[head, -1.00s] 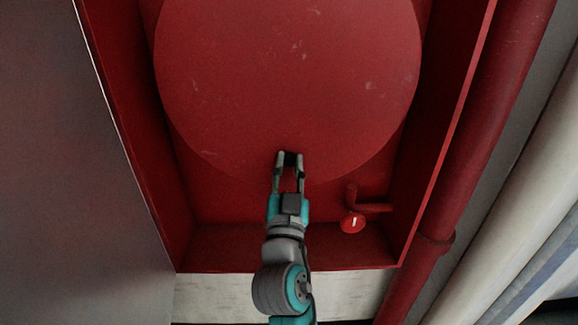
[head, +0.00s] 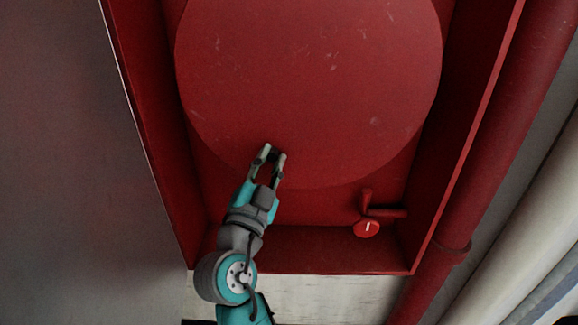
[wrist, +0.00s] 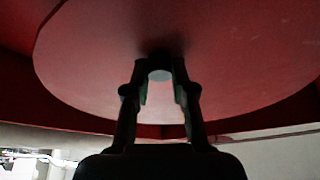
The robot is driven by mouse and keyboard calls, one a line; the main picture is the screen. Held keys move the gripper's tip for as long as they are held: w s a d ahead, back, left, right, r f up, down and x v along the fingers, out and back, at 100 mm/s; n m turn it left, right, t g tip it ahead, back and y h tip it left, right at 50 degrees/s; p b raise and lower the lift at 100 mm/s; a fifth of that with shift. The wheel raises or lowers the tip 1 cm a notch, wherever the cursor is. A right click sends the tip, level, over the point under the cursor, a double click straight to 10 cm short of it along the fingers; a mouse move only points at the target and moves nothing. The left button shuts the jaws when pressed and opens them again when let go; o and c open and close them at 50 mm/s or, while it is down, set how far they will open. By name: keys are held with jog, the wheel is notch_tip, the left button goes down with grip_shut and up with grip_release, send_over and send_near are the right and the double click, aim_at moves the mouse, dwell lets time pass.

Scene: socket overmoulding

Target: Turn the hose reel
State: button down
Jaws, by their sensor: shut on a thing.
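The hose reel (head: 310,80) is a large flat red disc with a few scuff marks, set inside a red cabinet. My gripper (head: 271,153) is at the lower left part of the disc, near its rim. In the wrist view, the disc (wrist: 230,60) fills the upper picture, and my gripper (wrist: 161,72) is shut on a small dark, rounded handle at the disc's face. The handle (wrist: 160,73) is mostly hidden between the fingertips.
The red cabinet's frame (head: 310,258) surrounds the reel, with side walls close on both sides. A red valve with a round knob (head: 367,228) sits at the lower right inside. A red pipe (head: 490,170) and pale pipes run along the right. A grey panel (head: 80,180) stands at the left.

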aim_at(234, 65)
jog(key=a+r+m, duration=0.1)
jog(key=a+m, duration=0.1)
jog(key=a+r+m+g+h, duration=0.1)
jog(key=r+m, duration=0.1)
jog(key=a+r+m+g, duration=0.1)
jog(key=a+m, duration=0.1)
jog(key=shift+a+r+h, duration=0.3)
jog(key=shift+a+r+m+g, duration=0.3)
jog(key=shift+a+r+m, duration=0.1)
jog(key=shift+r+m, duration=0.25)
jog(key=shift+a+r+m+g, duration=0.35)
jog(key=shift+r+m, duration=0.2)
jog(key=shift+m, duration=0.2)
jog(key=c, duration=1)
grip_release()
jog(key=shift+r, duration=0.15)
notch_tip(234, 65, up, 10)
jog(key=shift+f, duration=0.1)
jog(key=shift+s, duration=0.1)
